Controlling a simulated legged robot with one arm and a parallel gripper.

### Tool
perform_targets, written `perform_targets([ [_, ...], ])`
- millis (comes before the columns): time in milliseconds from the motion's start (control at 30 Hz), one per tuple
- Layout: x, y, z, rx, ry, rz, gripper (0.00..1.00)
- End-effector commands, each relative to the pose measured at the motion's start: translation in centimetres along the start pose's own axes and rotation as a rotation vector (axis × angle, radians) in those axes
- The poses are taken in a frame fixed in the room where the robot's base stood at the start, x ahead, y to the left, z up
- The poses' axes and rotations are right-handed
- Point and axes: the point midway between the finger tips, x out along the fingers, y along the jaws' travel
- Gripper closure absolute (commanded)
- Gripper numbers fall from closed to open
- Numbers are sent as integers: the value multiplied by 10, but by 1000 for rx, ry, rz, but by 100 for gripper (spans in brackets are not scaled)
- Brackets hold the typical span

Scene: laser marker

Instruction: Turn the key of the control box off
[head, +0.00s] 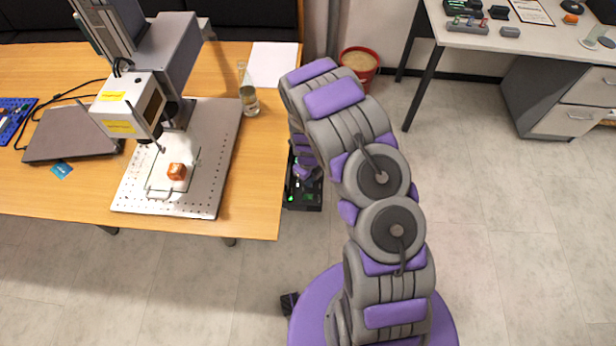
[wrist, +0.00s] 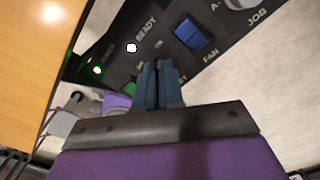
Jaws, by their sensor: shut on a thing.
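A lit white lamp (wrist: 131,48), a green lamp (wrist: 98,70), a green button (wrist: 129,87) and a blue FAN switch (wrist: 188,34) are near the fingers.
The wooden table (head: 262,190) stands left of my arm, with a laser marker (head: 133,103), a metal plate (head: 213,170) and a glass (head: 249,100) on it. A red bin (head: 359,66) stands behind my arm. The floor to the right is clear up to a white desk (head: 540,42).

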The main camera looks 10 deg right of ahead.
Motion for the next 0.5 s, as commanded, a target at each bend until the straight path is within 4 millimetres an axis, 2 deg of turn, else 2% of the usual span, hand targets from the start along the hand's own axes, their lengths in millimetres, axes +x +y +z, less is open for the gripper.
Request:
perform_targets([
  [500, 0, 1, -5, -459, 7, 9, 100],
])
